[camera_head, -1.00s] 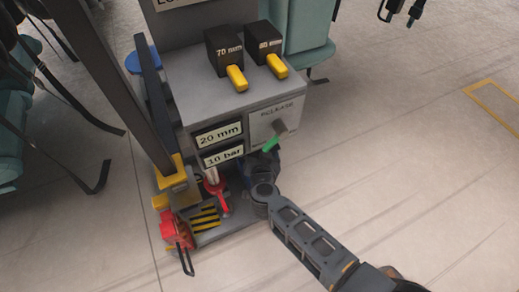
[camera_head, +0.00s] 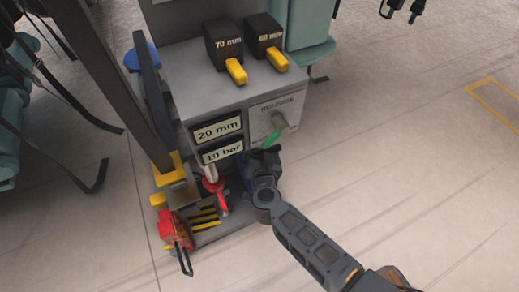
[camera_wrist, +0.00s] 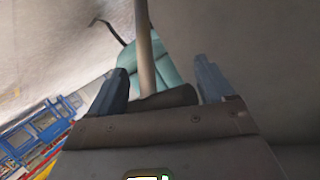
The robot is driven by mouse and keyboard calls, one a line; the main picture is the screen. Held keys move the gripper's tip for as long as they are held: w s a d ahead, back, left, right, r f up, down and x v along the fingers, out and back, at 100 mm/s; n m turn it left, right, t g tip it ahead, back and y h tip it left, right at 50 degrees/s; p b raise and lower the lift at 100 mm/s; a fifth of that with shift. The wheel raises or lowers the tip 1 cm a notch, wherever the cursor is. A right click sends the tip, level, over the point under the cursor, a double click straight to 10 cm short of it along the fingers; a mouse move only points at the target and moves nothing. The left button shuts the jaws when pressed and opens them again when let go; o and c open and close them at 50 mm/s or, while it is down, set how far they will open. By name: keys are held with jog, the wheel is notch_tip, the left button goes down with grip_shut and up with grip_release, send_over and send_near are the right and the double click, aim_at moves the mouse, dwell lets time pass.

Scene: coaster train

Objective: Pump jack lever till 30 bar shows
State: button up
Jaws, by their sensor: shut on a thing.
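The grey jack stand carries two displays: the upper one (camera_head: 218,129) reads 20 mm and the pressure display (camera_head: 223,150) below appears to read 10 bar. The jack (camera_head: 212,184), with red parts, sits low in the open base under them. My gripper (camera_head: 262,160) is at the right side of this base, below the green-tipped release handle (camera_head: 271,139). In the wrist view, my gripper (camera_wrist: 163,82) is shut on the lever, with its dark grip (camera_wrist: 168,99) between the fingers and its pale rod (camera_wrist: 146,45) running upward. The head view hides most of the lever.
Two black blocks with yellow tabs, marked 70 mm (camera_head: 223,44) and 60 mm (camera_head: 265,37), stand on the stand's top. A red part (camera_head: 172,229) sits at its lower left.

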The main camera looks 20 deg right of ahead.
jog(key=s+f+t+b, duration=0.2)
jog(key=s+f+b, duration=0.1)
jog(key=b, duration=0.1)
jog(key=shift+f+b, duration=0.2)
jog(key=shift+b, duration=0.1)
jog(key=shift+m, duration=0.3)
jog(key=s+f, duration=0.1)
jog(key=s+f+b, duration=0.1)
jog(key=f, duration=0.1)
jog(key=s+f, duration=0.2)
jog(key=shift+d+f+b, duration=0.15)
jog(key=shift+d+b, duration=0.05)
jog(key=shift+b, duration=0.15)
jog(key=shift+c, duration=1)
jog(key=shift+s+d+f+h+b, duration=0.15)
jog(key=shift+s+f+b, duration=0.1)
jog(key=shift+f, duration=0.3)
jog(key=shift+s+a+f+h+b, duration=0.1)
jog(key=shift+s+f+h, duration=0.1)
jog(key=shift+f, duration=0.35)
jog(key=shift+d, duration=0.1)
jog(key=o, duration=1.2)
jog(key=shift+o, duration=1.3)
jog(key=shift+r, duration=0.1)
jog(key=shift+o, duration=0.2)
jog(key=shift+w, duration=0.15)
jog(key=shift+r, duration=0.1)
jog(key=shift+a, duration=0.25)
